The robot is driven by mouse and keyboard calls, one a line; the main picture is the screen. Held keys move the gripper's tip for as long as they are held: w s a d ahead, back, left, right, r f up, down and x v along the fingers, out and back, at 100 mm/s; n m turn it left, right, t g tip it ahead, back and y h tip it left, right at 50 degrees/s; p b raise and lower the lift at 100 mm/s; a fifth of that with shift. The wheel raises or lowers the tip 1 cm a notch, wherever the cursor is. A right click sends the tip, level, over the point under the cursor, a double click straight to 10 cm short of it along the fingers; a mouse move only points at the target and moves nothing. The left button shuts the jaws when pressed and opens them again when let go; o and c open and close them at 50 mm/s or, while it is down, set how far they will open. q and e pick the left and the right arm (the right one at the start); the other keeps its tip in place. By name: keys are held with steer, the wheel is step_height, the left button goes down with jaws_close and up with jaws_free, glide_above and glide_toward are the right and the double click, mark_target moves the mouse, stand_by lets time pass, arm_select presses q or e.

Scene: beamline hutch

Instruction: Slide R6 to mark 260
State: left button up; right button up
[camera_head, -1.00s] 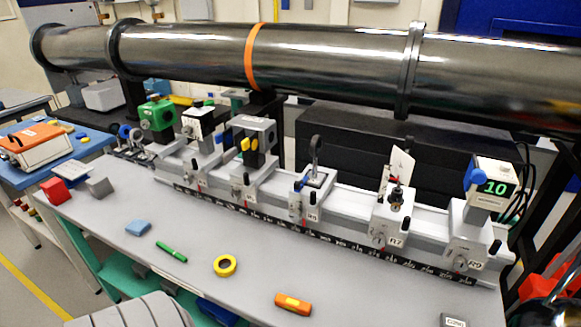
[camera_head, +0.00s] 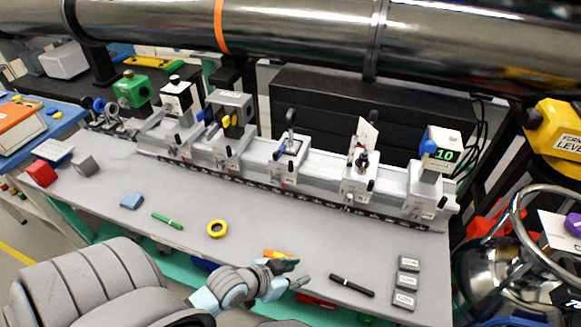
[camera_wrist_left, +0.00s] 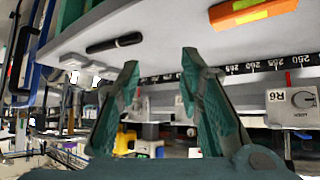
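My left gripper (camera_head: 295,272) is open and empty over the front of the table, apart from the rail. Its two fingers (camera_wrist_left: 160,62) stand spread in the left wrist view. My right gripper is not in view.
Other carriers stand on both sides, one with a card (camera_head: 366,133), one with a green display (camera_head: 444,156). A large pipe (camera_head: 300,35) runs behind.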

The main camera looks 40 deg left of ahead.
arm_select(q)
steer(key=w+a+r+t, duration=0.2)
steer(key=w+a+t, duration=0.2)
steer(key=w, duration=0.1)
steer(key=n+t+y, duration=0.4)
steer(key=t+y, duration=0.1)
glide_toward(290, 164)
steer(key=w, duration=0.2)
steer(key=w+a, duration=0.1)
steer(key=w, duration=0.1)
steer(key=shift+w+r, duration=0.15)
steer(key=w+b, duration=0.1)
steer(key=w, duration=0.2)
steer(key=w+f+b, duration=0.1)
steer(key=w, duration=0.1)
steer(key=shift+w+a+b, duration=0.2)
steer(key=shift+a+b, duration=0.1)
steer(key=shift+b, duration=0.05)
steer(key=shift+w+a+r, duration=0.1)
steer(key=shift+w+r, duration=0.1)
steer(key=shift+w, duration=0.3)
steer(key=shift+r, duration=0.2)
steer(key=shift+c, duration=0.9)
jaws_close()
